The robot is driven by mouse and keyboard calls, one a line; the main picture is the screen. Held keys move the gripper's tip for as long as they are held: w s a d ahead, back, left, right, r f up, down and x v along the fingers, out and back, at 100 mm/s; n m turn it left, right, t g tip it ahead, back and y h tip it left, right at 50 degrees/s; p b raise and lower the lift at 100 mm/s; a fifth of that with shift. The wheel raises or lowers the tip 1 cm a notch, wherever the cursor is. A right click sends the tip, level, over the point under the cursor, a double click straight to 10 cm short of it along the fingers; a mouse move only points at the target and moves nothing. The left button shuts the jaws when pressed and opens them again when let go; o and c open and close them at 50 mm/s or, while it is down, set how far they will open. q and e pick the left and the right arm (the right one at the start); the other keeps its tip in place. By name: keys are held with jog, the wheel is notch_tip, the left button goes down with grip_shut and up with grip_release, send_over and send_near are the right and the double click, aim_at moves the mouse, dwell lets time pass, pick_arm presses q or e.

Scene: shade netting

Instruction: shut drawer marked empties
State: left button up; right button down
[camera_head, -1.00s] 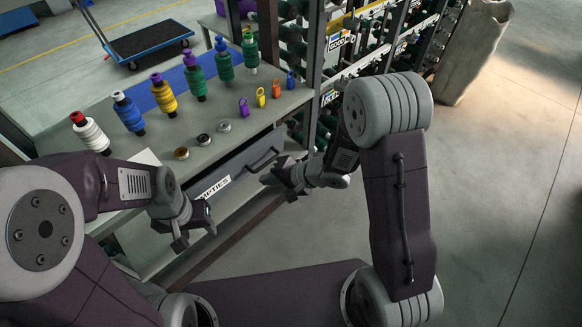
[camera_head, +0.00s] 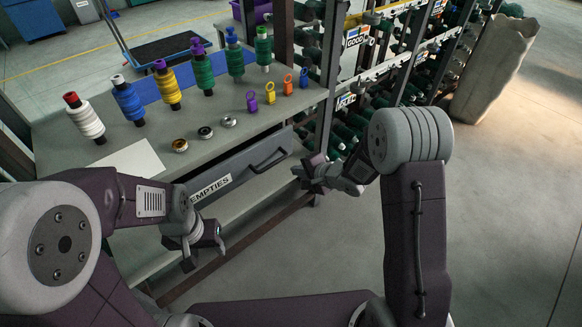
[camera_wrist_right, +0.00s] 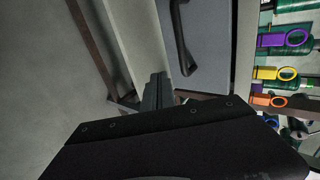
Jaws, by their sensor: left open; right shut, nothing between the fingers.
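The grey drawer marked EMPTIES (camera_head: 243,167) sits under the front edge of the workbench, with a white label and a dark bar handle (camera_head: 271,159). I cannot tell clearly how far it stands out. My right gripper (camera_head: 303,174) is shut and empty, just right of the drawer's right end, apart from the handle. In the right wrist view, the drawer front (camera_wrist_right: 207,65) and handle (camera_wrist_right: 181,40) lie beyond the shut fingers (camera_wrist_right: 157,82). My left gripper (camera_head: 205,248) is open and empty, in front of and below the drawer's left end.
The workbench (camera_head: 75,165) carries several thread spools, small rings, coloured tags (camera_head: 270,92) and a white sheet (camera_head: 133,160). A rack of green spools (camera_head: 352,120) stands right of the bench. A pale sack (camera_head: 495,70) stands farther right. The floor at right is clear.

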jog(key=shift+w+a+r, duration=0.25)
jog(key=shift+w+a, duration=0.3)
jog(key=shift+w, duration=0.2)
jog(key=shift+w+a+r, duration=0.25)
jog(key=shift+w+a, duration=0.25)
jog(key=shift+w, duration=0.2)
jog(key=w+p, duration=0.1)
jog(key=w+a+p, duration=0.2)
jog(key=p, duration=0.1)
jog(key=shift+a+r, duration=0.1)
jog(key=shift+r, duration=0.2)
jog(key=shift+w+a+f, duration=0.15)
jog(key=shift+w+a, duration=0.05)
jog(key=shift+w, duration=0.1)
jog(key=shift+f, duration=0.1)
jog(key=shift+s, duration=0.1)
